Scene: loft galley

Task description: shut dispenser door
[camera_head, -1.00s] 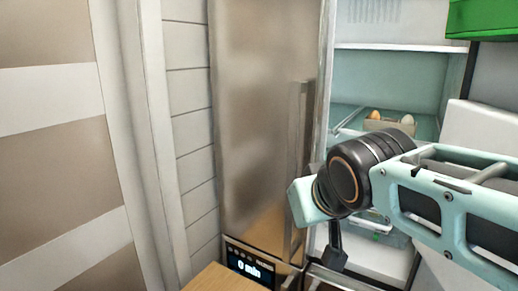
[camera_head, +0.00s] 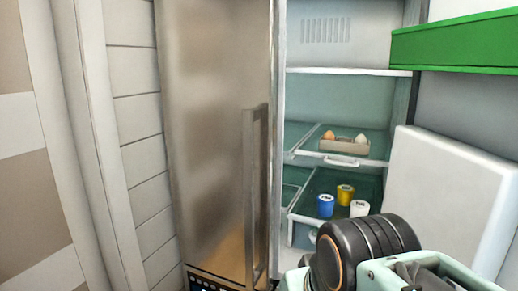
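The refrigerator's right compartment (camera_head: 341,108) stands open. At the right is a grey panel with a thick white block (camera_head: 452,198) on it, which looks like the inner face of the open dispenser door (camera_head: 472,95). The door's outer face and handle do not show. The left steel door (camera_head: 212,130) is closed, with a vertical handle (camera_head: 253,195). My arm rises from the bottom right, in front of the opening and the lower part of the white block. My gripper is below the picture, so its fingers do not show.
Inside the compartment, a tray with eggs (camera_head: 342,146) sits above a drawer holding a blue can (camera_head: 325,206), a yellow can (camera_head: 345,195) and a white can (camera_head: 359,209). A green bin (camera_head: 460,48) juts out at the upper right. A panelled wall (camera_head: 138,130) is on the left.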

